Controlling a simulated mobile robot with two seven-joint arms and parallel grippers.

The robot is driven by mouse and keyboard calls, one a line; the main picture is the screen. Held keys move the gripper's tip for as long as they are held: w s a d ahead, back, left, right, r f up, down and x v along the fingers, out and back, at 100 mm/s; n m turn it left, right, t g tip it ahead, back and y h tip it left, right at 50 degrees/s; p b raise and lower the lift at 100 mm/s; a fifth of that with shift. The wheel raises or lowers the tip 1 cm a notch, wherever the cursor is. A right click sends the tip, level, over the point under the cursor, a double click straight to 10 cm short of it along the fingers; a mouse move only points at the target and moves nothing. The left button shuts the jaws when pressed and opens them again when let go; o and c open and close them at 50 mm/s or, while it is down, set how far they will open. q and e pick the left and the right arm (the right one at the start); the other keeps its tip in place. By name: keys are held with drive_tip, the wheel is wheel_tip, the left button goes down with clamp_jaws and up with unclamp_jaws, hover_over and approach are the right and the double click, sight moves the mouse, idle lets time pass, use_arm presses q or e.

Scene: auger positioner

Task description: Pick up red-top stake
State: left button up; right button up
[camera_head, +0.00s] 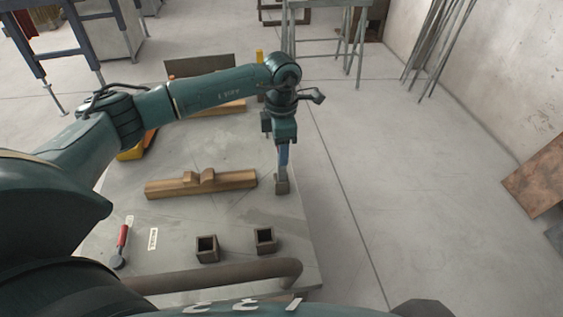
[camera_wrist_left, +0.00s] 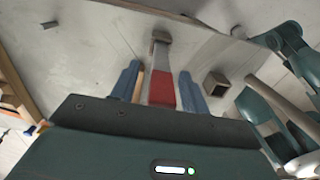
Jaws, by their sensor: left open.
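The red-top stake shows best in the left wrist view, where its red part (camera_wrist_left: 161,90) is between my left gripper's two blue fingers. Its grey lower part (camera_wrist_left: 160,55) runs down to a small square socket (camera_wrist_left: 160,36) on the table. My left gripper (camera_wrist_left: 160,72) is open, with a finger on each side of the stake; whether either touches it I cannot tell. In the head view my left gripper (camera_head: 283,158) points down above that socket (camera_head: 282,187), and hides most of the stake. My right gripper is not in view.
Two empty square sockets (camera_head: 207,249) (camera_head: 265,240) stand near the table's front right. A notched wooden block (camera_head: 200,184) lies left of the gripper. A red-handled tool (camera_head: 122,240) lies at the left. The grey table (camera_head: 230,215) ends just right of the gripper, with open floor beyond.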

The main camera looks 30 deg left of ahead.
use_arm(q)
drive_tip(key=shift+f, duration=0.1)
clamp_jaws()
idle(0.4)
